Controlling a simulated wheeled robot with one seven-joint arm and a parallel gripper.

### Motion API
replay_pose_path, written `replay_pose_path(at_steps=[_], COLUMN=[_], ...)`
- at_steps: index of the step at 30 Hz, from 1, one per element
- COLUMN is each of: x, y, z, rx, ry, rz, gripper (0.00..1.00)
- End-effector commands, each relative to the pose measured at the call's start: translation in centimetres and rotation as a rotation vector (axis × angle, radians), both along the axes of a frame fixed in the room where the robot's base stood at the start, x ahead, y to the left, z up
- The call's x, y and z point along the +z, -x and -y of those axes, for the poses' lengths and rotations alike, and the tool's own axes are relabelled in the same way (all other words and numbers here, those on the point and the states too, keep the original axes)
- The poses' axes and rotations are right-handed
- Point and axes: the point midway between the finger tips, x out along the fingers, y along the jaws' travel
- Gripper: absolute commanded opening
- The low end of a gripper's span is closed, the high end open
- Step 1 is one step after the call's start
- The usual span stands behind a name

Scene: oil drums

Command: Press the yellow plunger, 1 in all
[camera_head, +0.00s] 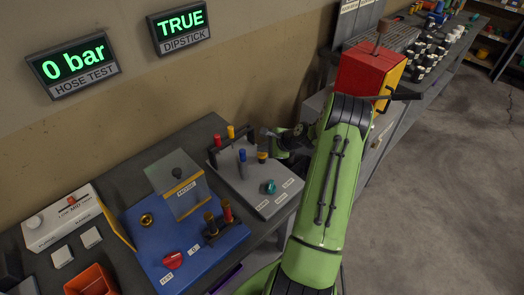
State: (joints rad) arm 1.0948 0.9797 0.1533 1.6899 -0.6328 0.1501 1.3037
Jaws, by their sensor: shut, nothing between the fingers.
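A grey panel (232,182) on the bench carries several coloured parts. A yellow plunger-like top (230,131) stands at its back, beside a red one (217,139). A blue-topped one (242,155) stands nearer the front. Another yellowish cylinder (262,156) stands to the right, just under the fingers. My gripper (266,134) is at the panel's back right, shut with nothing seen in it, its fingers above or against that cylinder. I cannot tell whether they touch. My green arm comes in from the lower right.
A blue board (150,235) with a clear flap, a red knob (172,260) and brown-red posts lies to the left. A teal knob (269,187) sits on the grey panel's front. A red box (366,75) stands behind my arm. Wall displays read "0 bar" (72,66) and "TRUE" (180,25).

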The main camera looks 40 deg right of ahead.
Motion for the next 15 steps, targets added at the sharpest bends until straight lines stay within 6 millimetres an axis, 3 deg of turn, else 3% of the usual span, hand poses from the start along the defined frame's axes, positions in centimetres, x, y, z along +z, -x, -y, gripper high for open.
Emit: replay_pose_path(at_steps=[15], x=[2.4], y=[0.0], z=[0.0], rx=[0.0], ry=[0.0], rz=[-0.001], gripper=[0.0])
